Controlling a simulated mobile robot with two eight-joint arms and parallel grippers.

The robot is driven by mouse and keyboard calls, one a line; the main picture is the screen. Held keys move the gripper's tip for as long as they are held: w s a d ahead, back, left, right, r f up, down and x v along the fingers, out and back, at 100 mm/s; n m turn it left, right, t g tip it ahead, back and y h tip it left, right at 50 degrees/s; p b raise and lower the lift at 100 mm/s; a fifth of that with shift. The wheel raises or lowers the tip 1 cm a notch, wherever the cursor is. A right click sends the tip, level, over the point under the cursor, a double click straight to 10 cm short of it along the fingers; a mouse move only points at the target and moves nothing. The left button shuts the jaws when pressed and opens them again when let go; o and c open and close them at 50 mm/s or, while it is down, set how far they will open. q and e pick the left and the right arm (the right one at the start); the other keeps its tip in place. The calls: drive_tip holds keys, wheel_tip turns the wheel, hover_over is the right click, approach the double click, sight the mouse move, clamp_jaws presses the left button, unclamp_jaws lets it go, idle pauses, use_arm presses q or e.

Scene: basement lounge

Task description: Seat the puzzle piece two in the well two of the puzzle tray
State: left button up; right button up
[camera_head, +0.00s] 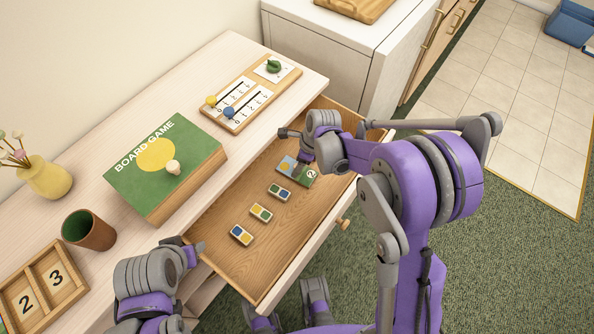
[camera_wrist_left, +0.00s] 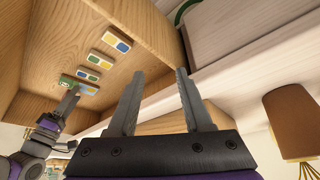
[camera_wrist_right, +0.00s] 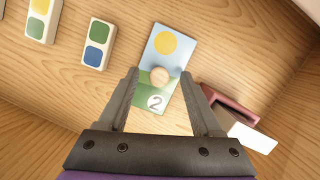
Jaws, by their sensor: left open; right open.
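Puzzle piece two (camera_head: 297,174), a flat rectangle with a yellow circle, a "2" and a pale round knob, lies in the open drawer. My right gripper (camera_head: 292,150) is open just above it. In the right wrist view the piece (camera_wrist_right: 165,68) lies between and beyond the open fingers (camera_wrist_right: 162,78), which do not grip it; the knob is near its middle. The wooden puzzle tray (camera_head: 41,289) is at the lower left on the cabinet top. Its well two (camera_head: 17,297), marked "2", is empty, beside a well marked "3". My left gripper (camera_head: 184,245) is open and empty by the drawer's left end.
Several small coloured tiles (camera_head: 261,212) lie in the drawer (camera_head: 225,222). A red and white object (camera_wrist_right: 240,125) lies right of the piece. A board game box (camera_head: 190,180), a brown cup (camera_head: 96,236), a yellow vase (camera_head: 45,178) and a board with pegs (camera_head: 236,127) stand on the cabinet top.

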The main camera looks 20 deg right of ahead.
drive_tip(key=shift+f, duration=0.1)
drive_tip(key=shift+c, duration=0.2)
clamp_jaws()
